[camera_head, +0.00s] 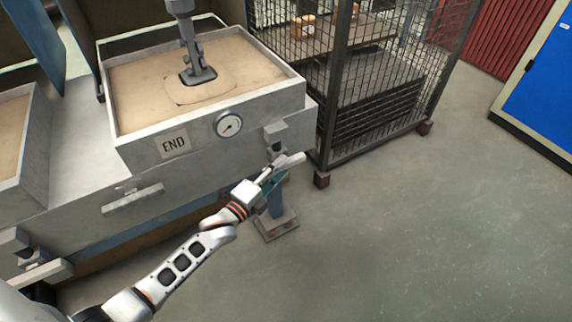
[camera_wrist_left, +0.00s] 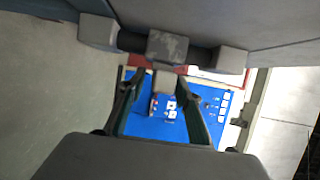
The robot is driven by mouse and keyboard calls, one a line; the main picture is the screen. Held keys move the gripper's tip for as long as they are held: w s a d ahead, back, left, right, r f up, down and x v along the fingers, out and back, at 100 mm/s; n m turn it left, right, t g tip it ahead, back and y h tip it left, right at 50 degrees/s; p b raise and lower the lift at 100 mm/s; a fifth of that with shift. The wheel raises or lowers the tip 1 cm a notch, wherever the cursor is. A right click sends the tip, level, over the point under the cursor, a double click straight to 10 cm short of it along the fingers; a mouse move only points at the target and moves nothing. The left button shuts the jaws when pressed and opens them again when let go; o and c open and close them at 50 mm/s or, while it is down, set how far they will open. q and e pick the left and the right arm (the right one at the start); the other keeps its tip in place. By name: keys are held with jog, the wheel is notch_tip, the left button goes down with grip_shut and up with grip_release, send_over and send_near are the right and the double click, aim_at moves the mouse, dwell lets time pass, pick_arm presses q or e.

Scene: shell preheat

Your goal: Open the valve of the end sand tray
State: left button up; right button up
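The end sand tray (camera_head: 205,135) is a grey box of sand with an END plate (camera_head: 173,144) and a round gauge (camera_head: 228,124) on its front. Its valve (camera_head: 275,133) sits at the front's right end, with a light grey handle bar (camera_head: 291,160) below. My left gripper (camera_head: 271,174) is at this handle, its fingers partly hidden there. In the left wrist view the two fingers (camera_wrist_left: 161,76) stand apart, with a grey piece (camera_wrist_left: 165,84) between their tips. I cannot tell whether they touch it. My right gripper is not in view.
A wire mesh cage (camera_head: 375,85) stands close to the right of the tray. A grey pedestal foot (camera_head: 277,226) is on the floor below the gripper. Another sand tray (camera_head: 12,130) is at the left. The floor (camera_head: 440,220) at the right is clear.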

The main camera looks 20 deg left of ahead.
pick_arm(q)
jog(key=shift+x, duration=1.3)
jog(key=shift+c, duration=0.3)
grip_shut()
